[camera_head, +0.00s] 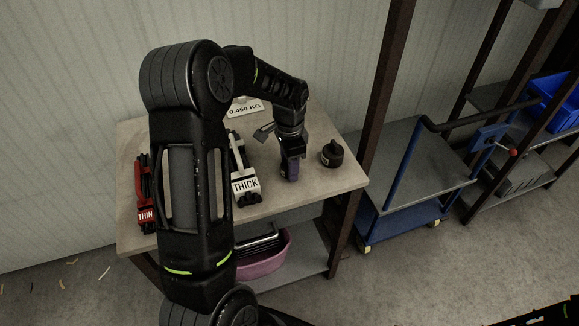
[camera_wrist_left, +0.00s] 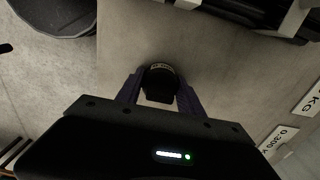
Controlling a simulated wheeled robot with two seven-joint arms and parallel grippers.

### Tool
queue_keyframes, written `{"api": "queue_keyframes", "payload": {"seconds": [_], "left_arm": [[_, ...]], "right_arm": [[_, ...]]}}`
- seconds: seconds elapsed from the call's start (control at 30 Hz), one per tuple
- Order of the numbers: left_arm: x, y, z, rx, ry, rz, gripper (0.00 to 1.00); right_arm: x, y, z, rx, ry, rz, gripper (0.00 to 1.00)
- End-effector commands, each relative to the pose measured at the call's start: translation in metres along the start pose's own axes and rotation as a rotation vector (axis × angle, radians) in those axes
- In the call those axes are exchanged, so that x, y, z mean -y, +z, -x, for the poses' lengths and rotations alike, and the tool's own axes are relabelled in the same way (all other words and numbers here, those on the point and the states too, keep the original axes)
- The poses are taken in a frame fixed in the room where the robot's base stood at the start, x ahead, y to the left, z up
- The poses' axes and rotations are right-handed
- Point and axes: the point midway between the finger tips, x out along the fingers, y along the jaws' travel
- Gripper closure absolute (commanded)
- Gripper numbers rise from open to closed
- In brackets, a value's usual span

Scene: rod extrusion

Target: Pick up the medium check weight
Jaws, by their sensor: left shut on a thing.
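My left gripper (camera_head: 289,171) is over the right part of the table top, fingers pointing down. In the left wrist view its purple fingers (camera_wrist_left: 160,96) are shut on a small black check weight (camera_wrist_left: 160,82) with a pale label. The label is too small to read, and the head view mostly hides this weight behind the fingers. Whether it touches the table is unclear. Another black weight (camera_head: 332,153) with a knob stands upright on the table, right of the gripper and apart from it. My right gripper is not in view.
A white THICK holder (camera_head: 245,184) with dark rods and a red THIN holder (camera_head: 146,214) stand left on the table (camera_head: 305,203). A card reading 0.450 KG (camera_head: 245,111) is at the back. A pink tub (camera_head: 265,265) is below; a blue cart (camera_head: 415,190) stands right.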

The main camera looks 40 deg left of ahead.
Motion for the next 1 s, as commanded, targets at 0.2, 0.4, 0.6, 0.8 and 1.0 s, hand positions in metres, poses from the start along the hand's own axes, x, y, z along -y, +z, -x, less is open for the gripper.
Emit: {"api": "queue_keyframes", "payload": {"seconds": [0.2, 0.4, 0.6, 0.8, 1.0], "left_arm": [[0.0, 0.0, 0.0, 0.0, 0.0, 0.0, 1.0], [0.0, 0.0, 0.0, 0.0, 0.0, 0.0, 1.0], [0.001, -0.001, 0.001, -0.002, -0.002, 0.0, 1.0], [0.001, -0.001, 0.011, -0.004, -0.004, 0.0, 1.0], [0.001, -0.002, 0.041, -0.005, -0.005, 0.0, 1.0]], "right_arm": [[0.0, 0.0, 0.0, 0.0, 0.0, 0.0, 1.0], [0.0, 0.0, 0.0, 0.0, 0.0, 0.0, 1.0], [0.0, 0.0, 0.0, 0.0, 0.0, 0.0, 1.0], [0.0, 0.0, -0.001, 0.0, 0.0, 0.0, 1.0], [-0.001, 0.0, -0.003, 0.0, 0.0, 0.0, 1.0]]}}
